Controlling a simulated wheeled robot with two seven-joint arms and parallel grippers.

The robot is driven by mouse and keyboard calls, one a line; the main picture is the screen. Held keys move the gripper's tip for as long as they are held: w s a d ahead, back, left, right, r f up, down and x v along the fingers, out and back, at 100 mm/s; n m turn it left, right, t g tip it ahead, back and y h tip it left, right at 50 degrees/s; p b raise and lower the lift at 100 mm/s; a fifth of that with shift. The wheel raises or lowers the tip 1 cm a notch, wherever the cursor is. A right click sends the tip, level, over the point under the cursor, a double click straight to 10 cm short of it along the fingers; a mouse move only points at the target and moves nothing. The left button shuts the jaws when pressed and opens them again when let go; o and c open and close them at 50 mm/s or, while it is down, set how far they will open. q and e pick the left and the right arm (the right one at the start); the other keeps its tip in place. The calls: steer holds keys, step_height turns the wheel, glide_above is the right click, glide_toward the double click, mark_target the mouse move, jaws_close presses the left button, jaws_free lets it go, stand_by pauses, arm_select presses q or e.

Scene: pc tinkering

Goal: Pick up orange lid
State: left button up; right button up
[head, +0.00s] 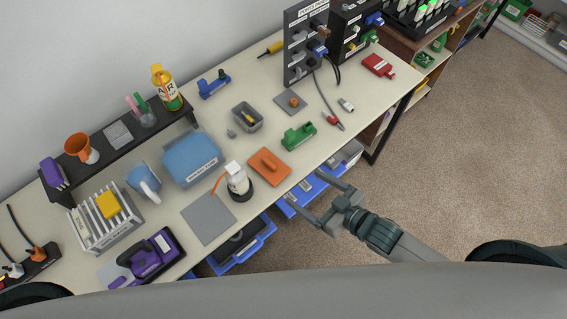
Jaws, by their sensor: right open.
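The orange lid (269,167) is a flat, roughly square plate with a raised handle bar on top. It lies on the workbench (322,161) close to the front edge. My right gripper (304,184) is open and empty, just to the right of the lid and by the bench's front edge. Its two fingers point toward the upper left and do not appear to touch the lid. My left gripper is not in view.
A white bottle with an orange spout (238,181) stands left of the lid, near a blue box (191,158). A green part (299,136) lies behind and to the right. Blue bins (303,203) sit under the front edge.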

mark_target(274, 169)
steer(key=shift+s+a+r+y, duration=0.15)
steer(key=shift+r, duration=0.3)
steer(key=shift+s+a+r+y, duration=0.1)
steer(key=shift+r+y, duration=0.05)
steer(key=shift+r, duration=0.3)
steer(key=shift+f, duration=0.1)
steer(key=b+x, duration=0.7)
steer(key=x, duration=0.4)
steer(key=shift+w+f, duration=0.15)
steer(key=shift+f, duration=0.1)
steer(key=shift+w+a+b, duration=0.3)
steer(key=shift+w, duration=0.05)
